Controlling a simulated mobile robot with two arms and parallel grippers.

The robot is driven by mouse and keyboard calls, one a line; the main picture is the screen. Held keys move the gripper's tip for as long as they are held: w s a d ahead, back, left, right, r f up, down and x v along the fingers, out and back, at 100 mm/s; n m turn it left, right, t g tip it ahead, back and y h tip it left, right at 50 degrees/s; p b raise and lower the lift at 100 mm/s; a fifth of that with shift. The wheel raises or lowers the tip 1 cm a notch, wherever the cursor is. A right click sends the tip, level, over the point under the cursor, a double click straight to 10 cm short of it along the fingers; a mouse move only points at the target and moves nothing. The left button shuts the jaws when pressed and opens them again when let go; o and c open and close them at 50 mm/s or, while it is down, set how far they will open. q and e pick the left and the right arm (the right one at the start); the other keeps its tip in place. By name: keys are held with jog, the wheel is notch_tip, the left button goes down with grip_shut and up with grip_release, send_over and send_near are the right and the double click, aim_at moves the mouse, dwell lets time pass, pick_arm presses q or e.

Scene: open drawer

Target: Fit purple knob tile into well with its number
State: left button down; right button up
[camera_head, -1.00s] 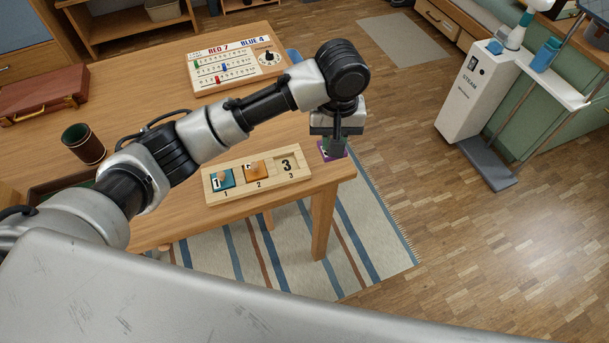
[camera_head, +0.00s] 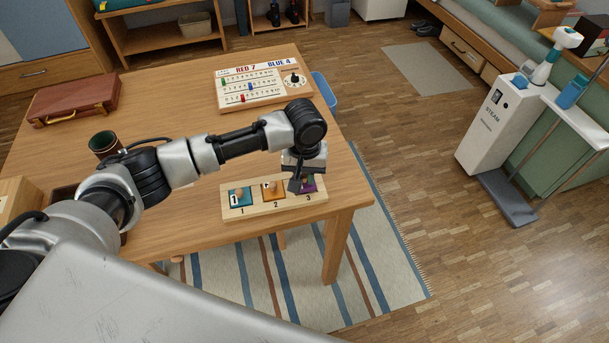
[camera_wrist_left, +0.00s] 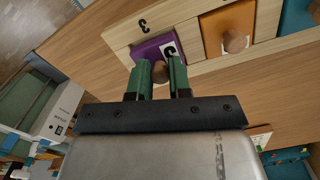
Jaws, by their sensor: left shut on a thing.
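The purple tile (camera_head: 309,187) is at the well marked 3, at the right end of the wooden board (camera_head: 275,208). My left gripper (camera_head: 302,185) points down over that well. In the left wrist view, its green fingers (camera_wrist_left: 160,68) are shut on the round wooden knob (camera_wrist_left: 160,75) of the purple tile (camera_wrist_left: 147,48). The printed 3 shows on the board beside the tile, and part of the tile's own number is covered. I cannot tell whether the tile is seated or just above the well. My right gripper is in no view.
A teal tile (camera_head: 240,199) fills well 1 and an orange tile (camera_head: 268,190) fills well 2. A number panel (camera_head: 262,84) lies farther back on the table (camera_head: 190,105). A dark cup (camera_head: 104,144) and a brown case (camera_head: 75,98) are at left. The board lies near the table's front edge.

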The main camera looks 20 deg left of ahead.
aim_at(305, 176)
pick_arm(q)
jog(key=shift+f, duration=0.5)
jog(key=c, duration=1)
grip_release()
jog(key=shift+f, duration=0.1)
jog(key=shift+c, duration=0.2)
notch_tip(305, 176, up, 12)
jog(key=shift+p, duration=0.45)
